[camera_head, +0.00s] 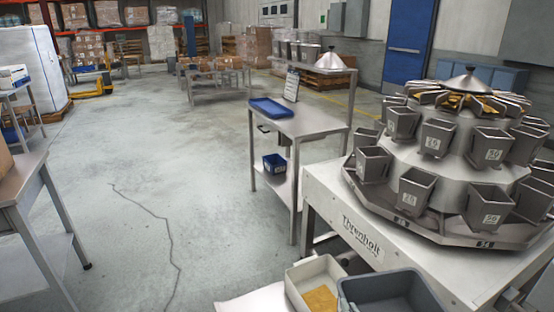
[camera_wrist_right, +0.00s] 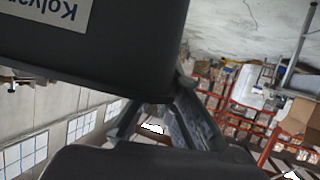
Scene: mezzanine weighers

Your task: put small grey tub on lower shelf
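Two tubs show at the bottom edge of the head view. One is a blue-grey tub (camera_head: 385,288), dark inside and cut off by the frame. Beside it on the left, a pale grey-beige tub (camera_head: 306,272) holds something yellow. Which one is the small grey tub I cannot tell for sure. A steel table in mid view has a lower shelf (camera_head: 281,189) with a small blue bin (camera_head: 274,164) on it. My right gripper (camera_wrist_right: 165,128) shows only as dark parts in the right wrist view; its opening is unclear. My left gripper is out of view.
A multihead weigher (camera_head: 464,150) with several hoppers stands at the right. A blue tray (camera_head: 271,108) lies on the steel table's top. Another bench (camera_head: 22,182) stands at the left. The floor (camera_head: 160,180) between them is clear. A dark labelled block (camera_wrist_right: 110,45) fills the wrist view's upper left.

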